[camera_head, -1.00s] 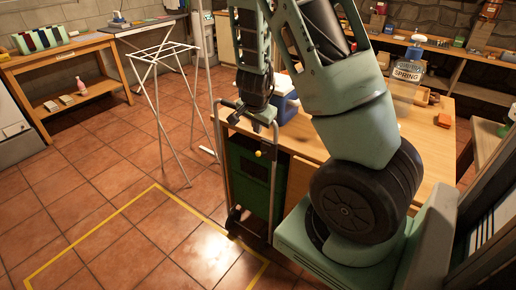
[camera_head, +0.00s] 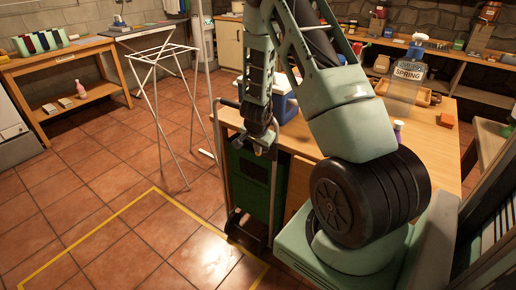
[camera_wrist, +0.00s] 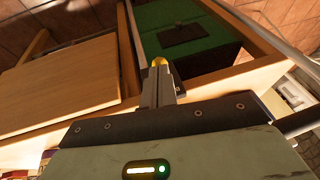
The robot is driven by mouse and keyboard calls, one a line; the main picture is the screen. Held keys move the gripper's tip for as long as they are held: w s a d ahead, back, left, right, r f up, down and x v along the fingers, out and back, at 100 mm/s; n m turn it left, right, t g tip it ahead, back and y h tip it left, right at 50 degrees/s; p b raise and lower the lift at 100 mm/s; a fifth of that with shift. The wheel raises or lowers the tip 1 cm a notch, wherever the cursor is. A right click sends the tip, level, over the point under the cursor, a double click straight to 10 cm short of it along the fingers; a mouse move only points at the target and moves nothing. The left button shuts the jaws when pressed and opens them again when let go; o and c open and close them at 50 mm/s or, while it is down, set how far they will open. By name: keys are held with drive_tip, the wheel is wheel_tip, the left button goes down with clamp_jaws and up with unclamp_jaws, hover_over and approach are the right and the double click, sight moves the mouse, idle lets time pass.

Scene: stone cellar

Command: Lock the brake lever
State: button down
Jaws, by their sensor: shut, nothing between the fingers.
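The brake lever shows in the wrist view as a yellow knob (camera_wrist: 159,62), right at the tip of my gripper. Its shaft is mostly hidden behind my fingers. My gripper (camera_wrist: 160,82) is shut with nothing between its fingers. The fingertips lie very close to the knob; I cannot tell whether they touch it. In the head view my gripper (camera_head: 262,148) points down at the upper part of a wheeled trolley (camera_head: 231,228) that carries a green box (camera_head: 248,178). The knob is hard to make out there behind my gripper. The green box (camera_wrist: 190,30) also shows in the wrist view.
A wooden workbench (camera_head: 312,145) stands right behind the trolley, with a blue and white cooler (camera_head: 287,105) on it. A white folding rack (camera_head: 163,62) stands at the left. Tiled floor with a yellow outline (camera_head: 100,226) is free in front.

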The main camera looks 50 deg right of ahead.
idle(0.4)
wheel_tip(320, 180, down, 6)
drive_tip(key=a+h+b, duration=0.3)
drive_tip(key=h+b, duration=0.3)
drive_tip(key=b, duration=0.2)
drive_tip(key=shift+s+n+t+h, duration=0.15)
drive_tip(key=shift+n+t+h, duration=0.25)
drive_tip(key=shift+r+p, duration=0.6)
drive_tip(key=shift+r, duration=0.25)
drive_tip(key=shift+a, duration=0.1)
